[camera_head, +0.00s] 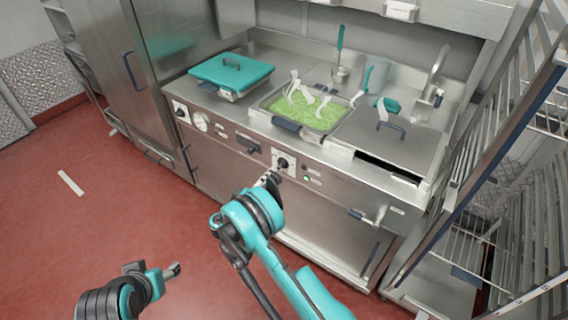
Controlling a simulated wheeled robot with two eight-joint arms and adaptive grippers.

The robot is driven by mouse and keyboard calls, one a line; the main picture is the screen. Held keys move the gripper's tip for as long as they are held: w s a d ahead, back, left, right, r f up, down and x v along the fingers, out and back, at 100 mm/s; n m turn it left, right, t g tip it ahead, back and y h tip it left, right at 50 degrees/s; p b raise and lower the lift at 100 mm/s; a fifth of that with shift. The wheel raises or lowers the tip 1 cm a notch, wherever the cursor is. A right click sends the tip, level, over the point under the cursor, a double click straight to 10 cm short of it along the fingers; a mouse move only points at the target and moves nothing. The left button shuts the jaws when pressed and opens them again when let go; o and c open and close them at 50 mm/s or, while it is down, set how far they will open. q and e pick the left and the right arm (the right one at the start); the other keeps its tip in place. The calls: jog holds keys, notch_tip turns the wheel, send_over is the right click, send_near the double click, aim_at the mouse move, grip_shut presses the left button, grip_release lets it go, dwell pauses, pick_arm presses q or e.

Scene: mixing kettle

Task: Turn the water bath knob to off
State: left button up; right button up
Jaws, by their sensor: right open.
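A dark knob (284,162) on a white plate sits on the steel front panel, below the open basin (262,104) of green contents. My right gripper (274,177) is right at this knob, just below and left of it, and open. Whether its fingers touch the knob or sit around it is too small to tell. A second dark knob (180,111) on a white plate is at the panel's left end. My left gripper (174,270) is low at the left, over the red floor and away from the panel; its finger opening is unclear.
A small green light (306,179) shows beside the middle knob. A dial (200,122) and a drawer handle (248,142) are farther left. A teal lid (231,72) and a steel lid (385,140) flank the basin. A wire rack (500,190) stands at right.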

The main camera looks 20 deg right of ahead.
aim_at(278, 167)
jog(key=x, duration=0.6)
jog(key=shift+w+d, duration=0.1)
jog(key=shift+w, duration=0.05)
jog(key=shift+w+d, duration=0.15)
jog(key=shift+d, duration=0.05)
